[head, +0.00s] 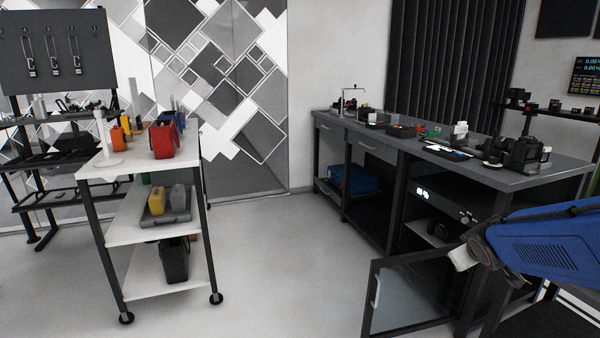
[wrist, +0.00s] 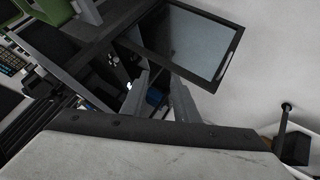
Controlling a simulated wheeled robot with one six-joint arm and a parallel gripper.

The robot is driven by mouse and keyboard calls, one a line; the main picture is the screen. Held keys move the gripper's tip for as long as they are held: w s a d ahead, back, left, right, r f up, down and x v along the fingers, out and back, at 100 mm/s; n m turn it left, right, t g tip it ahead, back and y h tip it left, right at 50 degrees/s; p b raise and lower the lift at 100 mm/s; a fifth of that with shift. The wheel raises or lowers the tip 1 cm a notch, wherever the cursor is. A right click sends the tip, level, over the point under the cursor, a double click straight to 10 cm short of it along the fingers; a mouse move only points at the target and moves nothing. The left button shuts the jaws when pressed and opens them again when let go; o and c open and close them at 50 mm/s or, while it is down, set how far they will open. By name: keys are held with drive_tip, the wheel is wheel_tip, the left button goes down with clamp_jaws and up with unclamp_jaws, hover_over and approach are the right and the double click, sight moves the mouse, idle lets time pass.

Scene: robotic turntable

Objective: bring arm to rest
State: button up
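My gripper (wrist: 162,84) shows in the wrist view with its two grey fingers apart and nothing seen between them. Behind the fingers are the workbench's dark frame and its open glass door. In the head view my blue arm (head: 555,245) reaches in from the right edge, in front of the workbench's right end. I cannot make out the gripper's fingers in the head view.
The dark workbench (head: 465,168) runs along the right, with cameras and small tools on top. Its glass door (head: 415,295) stands open below, close to my arm, and shows in the wrist view (wrist: 190,45). A white cart (head: 125,232) stands left; the floor between is clear.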

drive_tip(key=s+a+m+g+y, duration=0.1)
drive_tip(key=s+a+g+y, duration=0.1)
drive_tip(key=s+a, duration=0.5)
drive_tip(key=s+a+m+g+y, duration=0.1)
drive_tip(key=s+a, duration=0.7)
drive_tip(key=s, duration=1.1)
drive_tip(key=shift+f+m+g+y, duration=0.3)
drive_tip(key=shift+m+g+y, duration=0.1)
drive_tip(key=shift+m+g, duration=0.15)
